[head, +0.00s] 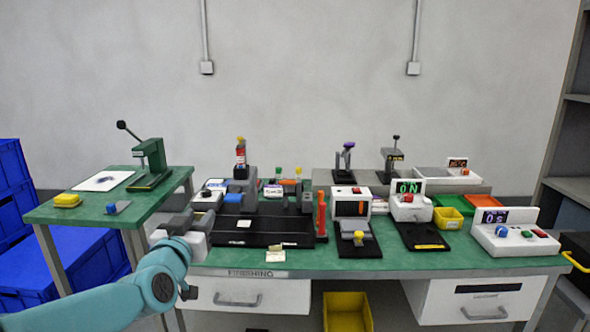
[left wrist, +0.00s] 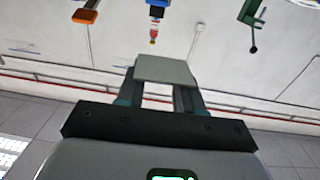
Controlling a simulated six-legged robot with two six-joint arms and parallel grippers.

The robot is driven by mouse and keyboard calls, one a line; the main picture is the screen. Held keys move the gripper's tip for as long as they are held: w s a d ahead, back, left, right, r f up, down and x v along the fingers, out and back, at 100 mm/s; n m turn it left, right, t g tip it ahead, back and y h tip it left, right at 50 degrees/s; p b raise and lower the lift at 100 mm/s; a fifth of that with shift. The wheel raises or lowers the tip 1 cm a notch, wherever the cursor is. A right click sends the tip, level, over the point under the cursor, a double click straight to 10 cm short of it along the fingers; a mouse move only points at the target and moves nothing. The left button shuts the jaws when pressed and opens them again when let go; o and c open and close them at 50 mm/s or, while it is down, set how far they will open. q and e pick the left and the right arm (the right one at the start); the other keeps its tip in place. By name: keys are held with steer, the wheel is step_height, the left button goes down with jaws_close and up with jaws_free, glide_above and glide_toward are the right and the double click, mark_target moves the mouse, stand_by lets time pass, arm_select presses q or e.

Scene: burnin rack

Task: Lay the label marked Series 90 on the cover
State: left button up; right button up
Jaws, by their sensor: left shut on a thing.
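My left gripper (head: 180,222) is at the left front of the green bench, beside the black fixture. In the left wrist view it is shut on a flat, pale grey plate (left wrist: 165,70), whose visible face shows no marking. I cannot tell whether this plate is the label or the cover. A small white square (head: 244,224) lies on the black fixture plate (head: 265,240). A small cream tag (head: 275,254) lies at the bench's front edge. No Series 90 marking is legible. My right gripper is not in view.
A side table (head: 140,200) holds a green press (head: 152,165) and a yellow block (head: 67,200).

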arm_select(q)
step_height(320, 180, down, 22)
steer(key=s, duration=0.1)
steer(key=s+f, duration=0.8)
steer(key=f, duration=0.1)
steer(key=s+r+p, duration=0.3)
steer(key=r+p, duration=0.5)
steer(key=r, duration=0.3)
steer(key=s+r+y+p, duration=0.1)
steer(key=s+r+p, duration=0.2)
steer(key=r+p, duration=0.6)
step_height(320, 180, up, 3)
steer(key=shift+d+r+n, duration=0.15)
steer(key=shift+r+n, duration=0.05)
steer(key=shift+n, duration=0.2)
